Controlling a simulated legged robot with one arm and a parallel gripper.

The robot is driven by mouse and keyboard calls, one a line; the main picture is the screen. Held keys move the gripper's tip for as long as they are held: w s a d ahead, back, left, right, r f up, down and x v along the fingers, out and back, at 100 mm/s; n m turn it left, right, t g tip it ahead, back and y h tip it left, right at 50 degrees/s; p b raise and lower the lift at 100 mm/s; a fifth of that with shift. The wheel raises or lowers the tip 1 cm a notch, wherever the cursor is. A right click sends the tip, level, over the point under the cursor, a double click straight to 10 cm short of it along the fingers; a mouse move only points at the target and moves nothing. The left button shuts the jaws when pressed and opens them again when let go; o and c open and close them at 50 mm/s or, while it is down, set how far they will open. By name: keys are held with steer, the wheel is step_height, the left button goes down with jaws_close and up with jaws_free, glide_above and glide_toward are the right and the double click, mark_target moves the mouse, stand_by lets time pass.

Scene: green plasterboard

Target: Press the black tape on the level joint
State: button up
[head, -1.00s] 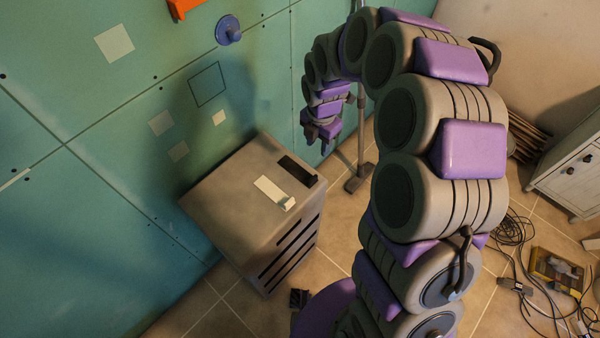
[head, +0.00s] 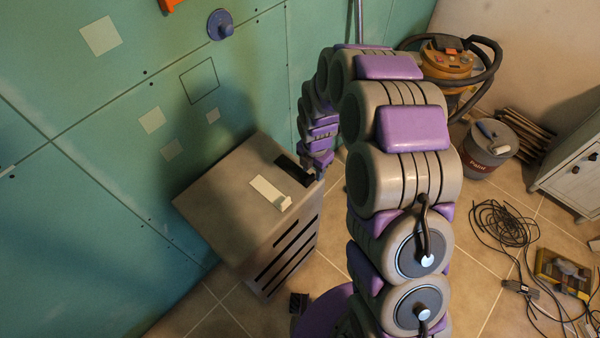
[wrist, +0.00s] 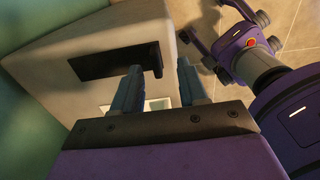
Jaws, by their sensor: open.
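The black tape (head: 292,168) is a dark strip lying on top of the grey-beige box, with a small raised tab at one end. In the wrist view the tape (wrist: 105,64) lies beyond my fingertips, its tab end close to the left finger. I cannot tell whether a finger touches the tab. The level joint (head: 165,72) is the seam running across the green plasterboard wall; other seams cross it.
A pale strip (head: 266,189) with a tab lies beside the tape on the box (head: 222,205). A paint bucket (head: 489,150), vacuum (head: 447,65) and cables (head: 505,226) stand or lie right.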

mark_target(309, 177)
steer(key=f, duration=0.1)
steer(key=a+f, duration=0.1)
steer(key=f, duration=0.1)
steer(key=shift+s+b, duration=0.1)
steer(key=shift+b, duration=0.3)
steer(key=shift+a+f, duration=0.35)
steer(key=shift+a, duration=0.1)
steer(key=shift+d+r, duration=0.1)
steer(key=shift+d, duration=0.25)
steer(key=shift+c, duration=0.4)
steer(key=shift+d, duration=0.45)
steer(key=c, duration=0.3)
steer(key=shift+a, duration=0.1)
steer(key=c, duration=0.3)
steer(key=shift+a, duration=0.5)
jaws_close()
steer(key=shift+d, duration=0.15)
